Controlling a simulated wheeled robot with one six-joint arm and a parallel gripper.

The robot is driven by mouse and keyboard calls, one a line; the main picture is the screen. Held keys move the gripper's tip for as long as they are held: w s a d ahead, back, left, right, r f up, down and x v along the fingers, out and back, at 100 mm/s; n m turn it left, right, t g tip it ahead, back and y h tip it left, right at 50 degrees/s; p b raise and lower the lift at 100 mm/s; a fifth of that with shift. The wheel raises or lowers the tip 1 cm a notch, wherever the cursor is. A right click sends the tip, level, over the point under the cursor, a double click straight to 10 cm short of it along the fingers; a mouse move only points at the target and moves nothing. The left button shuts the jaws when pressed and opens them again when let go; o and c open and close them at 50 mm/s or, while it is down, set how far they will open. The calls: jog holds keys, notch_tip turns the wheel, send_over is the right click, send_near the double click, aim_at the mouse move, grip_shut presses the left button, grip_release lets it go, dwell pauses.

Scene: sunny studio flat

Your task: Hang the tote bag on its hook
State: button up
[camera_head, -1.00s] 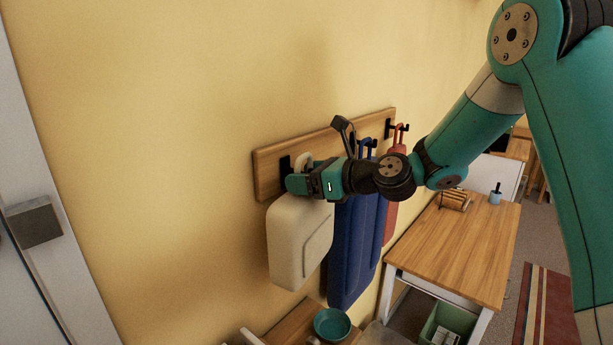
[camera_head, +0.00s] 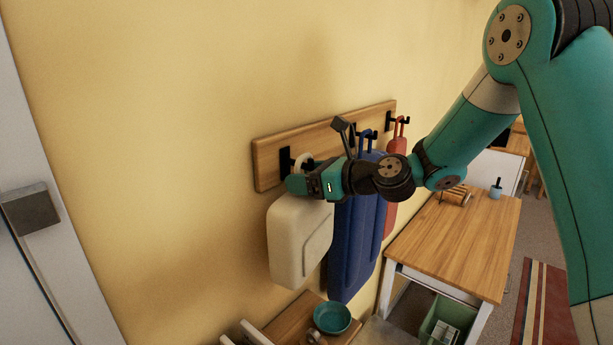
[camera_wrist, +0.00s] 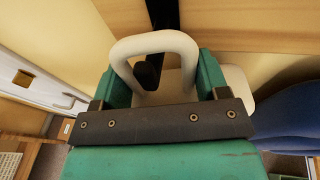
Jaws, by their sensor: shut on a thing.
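The cream tote bag (camera_head: 295,240) hangs upright under my gripper (camera_head: 303,186), in front of the left end of the wooden hook board (camera_head: 325,142). My gripper is shut on the bag at the base of its handle. In the wrist view the white handle loop (camera_wrist: 155,43) stands out beyond the jaws (camera_wrist: 165,90). The leftmost black hook (camera_head: 285,160) is at the loop. Its dark tip (camera_wrist: 148,72) shows inside the loop opening in the wrist view. I cannot tell whether the handle rests on the hook.
A blue bag (camera_head: 355,225) and a red bag (camera_head: 396,165) hang on the hooks to the right, the blue one close beside the cream bag. Below are a shelf with a teal bowl (camera_head: 332,318) and a wooden table (camera_head: 455,240). A door (camera_head: 50,230) stands at left.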

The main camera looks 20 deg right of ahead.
jog(key=shift+f, duration=0.35)
dwell(0.5)
jog(key=o, duration=1.2)
jog(key=shift+c, duration=0.2)
jog(key=shift+f, duration=0.1)
jog(key=b+v, duration=0.7)
jog(key=v, duration=1)
jog(key=s+a+f+n+g+h+b, duration=0.1)
jog(key=s+a+f+n+g+b, duration=0.2)
jog(key=a+f+n, duration=0.4)
jog(key=s+a+f+n+g+b, duration=0.25)
jog(key=s+a+n+g, duration=0.2)
jog(key=n, duration=0.35)
jog(key=s+a+f+n+g+h+b, duration=0.1)
jog(key=s+f+n+h+b, duration=0.1)
jog(key=s+f+n, duration=0.3)
jog(key=s+a+f+n+g+h+b, duration=0.1)
jog(key=s+f+n+g+h+b, duration=0.1)
jog(key=s+f+n, duration=0.3)
jog(key=shift+s+f+n+h+b, duration=0.35)
jog(key=shift+s+n+h, duration=0.55)
jog(key=shift+s+n, duration=2.55)
